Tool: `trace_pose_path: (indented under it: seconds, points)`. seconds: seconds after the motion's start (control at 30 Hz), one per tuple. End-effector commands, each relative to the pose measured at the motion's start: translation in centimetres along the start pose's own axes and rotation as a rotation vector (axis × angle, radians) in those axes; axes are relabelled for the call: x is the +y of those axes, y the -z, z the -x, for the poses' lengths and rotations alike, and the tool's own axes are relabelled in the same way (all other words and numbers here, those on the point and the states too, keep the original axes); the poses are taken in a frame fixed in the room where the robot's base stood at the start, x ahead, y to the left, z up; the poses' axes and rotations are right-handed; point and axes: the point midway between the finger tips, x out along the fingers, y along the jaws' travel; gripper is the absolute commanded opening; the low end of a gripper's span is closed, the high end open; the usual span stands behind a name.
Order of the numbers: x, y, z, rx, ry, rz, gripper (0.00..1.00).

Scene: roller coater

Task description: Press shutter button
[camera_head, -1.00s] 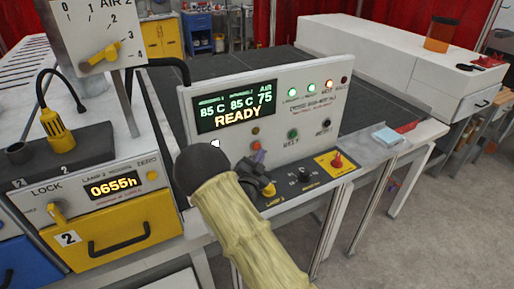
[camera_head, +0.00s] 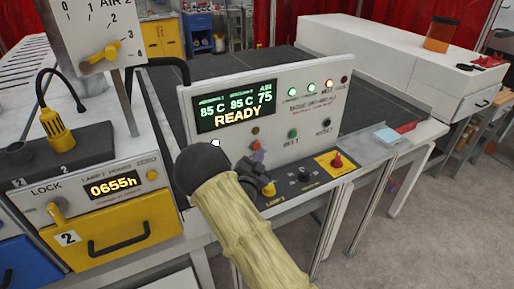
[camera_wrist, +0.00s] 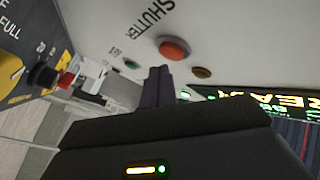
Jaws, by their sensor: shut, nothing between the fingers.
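The shutter button (camera_wrist: 174,48) is a round orange-red cap on the pale panel, beside the printed word SHUTTER in the wrist view. In the head view an orange spot just above my fingertips appears to be this button (camera_head: 256,145). My gripper (camera_wrist: 158,74) is shut and empty, its two dark fingers together just below and slightly left of the button in the wrist picture. My gripper (camera_head: 258,156) also shows in the head view, close to the panel face, partly behind my arm. I cannot tell whether the fingertips touch the panel; the button's face is uncovered.
The display (camera_head: 236,108) reads READY. A green button (camera_wrist: 130,64) and an amber button (camera_wrist: 202,72) lie near my fingers. Below the panel are a yellow lamp knob (camera_head: 268,189), a black knob (camera_head: 304,174) and a red knob (camera_head: 338,160). A yellow drawer (camera_head: 120,231) is at left.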

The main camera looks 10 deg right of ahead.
Motion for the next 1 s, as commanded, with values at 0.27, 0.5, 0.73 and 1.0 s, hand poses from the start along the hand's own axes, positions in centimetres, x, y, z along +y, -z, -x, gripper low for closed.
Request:
trace_pose_path:
  seconds: [0.27, 0.5, 0.73, 1.0]
  points:
    - [-0.36, -0.38, -0.47, 0.0, 0.001, -0.001, 0.0]
    - [-0.37, -0.34, -0.47, 0.0, 0.0, 0.0, 0.0]
    - [-0.42, -0.45, -0.57, 0.0, 0.0, -0.001, 0.0]
    - [-0.53, -0.59, -0.75, 0.0, 0.0, 0.0, 0.0]
